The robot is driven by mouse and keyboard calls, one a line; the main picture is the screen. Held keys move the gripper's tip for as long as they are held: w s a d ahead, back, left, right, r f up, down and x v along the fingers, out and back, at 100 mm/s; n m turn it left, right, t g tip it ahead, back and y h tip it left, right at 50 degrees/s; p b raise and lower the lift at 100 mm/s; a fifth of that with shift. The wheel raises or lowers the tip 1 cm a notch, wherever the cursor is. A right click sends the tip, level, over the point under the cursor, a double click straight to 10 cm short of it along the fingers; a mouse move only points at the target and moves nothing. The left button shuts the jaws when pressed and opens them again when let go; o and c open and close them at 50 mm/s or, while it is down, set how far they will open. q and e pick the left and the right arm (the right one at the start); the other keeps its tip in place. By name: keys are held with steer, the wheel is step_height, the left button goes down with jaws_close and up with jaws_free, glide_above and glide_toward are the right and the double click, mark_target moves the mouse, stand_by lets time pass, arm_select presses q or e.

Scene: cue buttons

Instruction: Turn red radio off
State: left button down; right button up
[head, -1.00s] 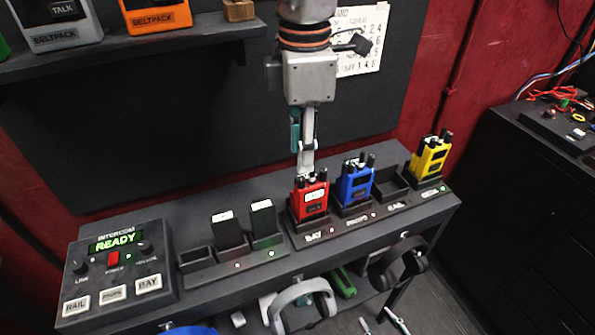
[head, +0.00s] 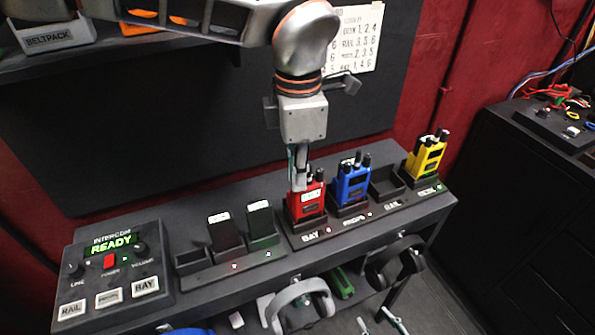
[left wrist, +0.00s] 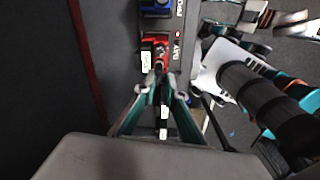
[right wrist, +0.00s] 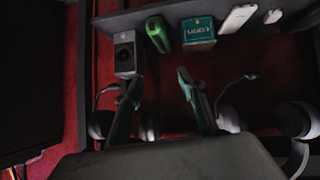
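The red radio (head: 306,204) stands upright in its dock, labelled BAY, on the dark bench. In the left wrist view, the red radio (left wrist: 162,50) is just beyond my fingertips. My left gripper (head: 299,186) points down at the radio's top left side, partly covering it. In the left wrist view, the left gripper (left wrist: 161,93) has its fingers apart, with nothing clearly held. I cannot tell whether a finger touches the radio or its knobs. My right gripper (right wrist: 156,82) is open and empty, and is not in the head view.
A blue radio (head: 351,186) stands close right of the red one, and a yellow radio (head: 426,158) farther right. An intercom box (head: 118,267) reading READY is left. Two black packs (head: 225,232) stand in a charger. Headsets (head: 302,302) hang below the bench.

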arm_select(q)
steer(key=shift+f+n+b, duration=0.1)
steer(key=shift+n+b, duration=0.35)
steer(key=shift+n, duration=1.95)
steer(key=c, duration=2.1)
jaws_free()
step_height(320, 180, up, 12)
steer(key=shift+s+d+r, duration=0.1)
